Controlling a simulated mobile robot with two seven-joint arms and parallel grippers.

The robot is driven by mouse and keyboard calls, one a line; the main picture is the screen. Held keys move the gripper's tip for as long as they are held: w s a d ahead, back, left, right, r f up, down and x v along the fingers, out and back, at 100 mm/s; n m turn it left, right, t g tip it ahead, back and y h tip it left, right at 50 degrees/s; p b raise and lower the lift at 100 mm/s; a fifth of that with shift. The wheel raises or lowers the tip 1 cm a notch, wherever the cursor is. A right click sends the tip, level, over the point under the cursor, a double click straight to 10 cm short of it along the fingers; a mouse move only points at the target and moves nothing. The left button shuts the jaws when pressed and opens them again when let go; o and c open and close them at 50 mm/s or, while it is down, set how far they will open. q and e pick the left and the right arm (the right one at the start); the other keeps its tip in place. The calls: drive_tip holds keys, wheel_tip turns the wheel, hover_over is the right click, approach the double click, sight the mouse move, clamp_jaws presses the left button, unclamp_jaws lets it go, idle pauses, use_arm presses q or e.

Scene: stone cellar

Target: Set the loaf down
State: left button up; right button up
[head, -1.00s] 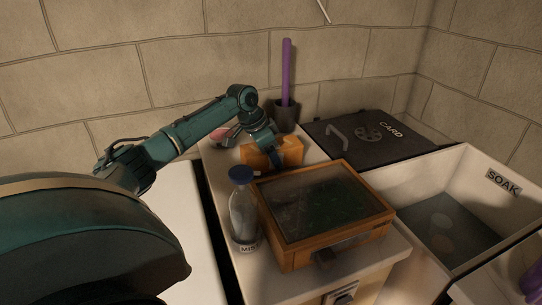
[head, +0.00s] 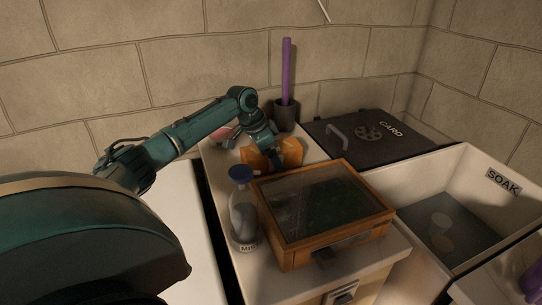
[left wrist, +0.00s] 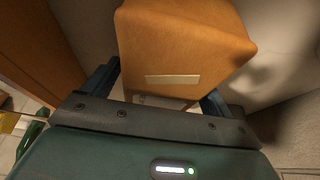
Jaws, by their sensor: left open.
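The loaf is an orange-brown block (head: 290,151) on the pale counter, behind the glass-lidded wooden box. It fills the upper middle of the left wrist view (left wrist: 180,45), with a pale label strip on its near face. My left gripper (head: 276,160) is at the loaf's near side. In the left wrist view its two dark fingers (left wrist: 160,85) stand apart on either side of the loaf. Whether a finger still touches it I cannot tell. The loaf's underside is hidden. My right gripper is in neither view.
The wooden box (head: 325,205) stands just in front of the loaf. A blue-capped bottle (head: 243,215) is left of the box. A dark holder (head: 286,117) with a purple rod stands behind. A black CARD lid (head: 365,137) and the SOAK basin (head: 480,172) lie right.

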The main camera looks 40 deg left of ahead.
use_arm(q)
drive_tip(key=v, duration=1.2)
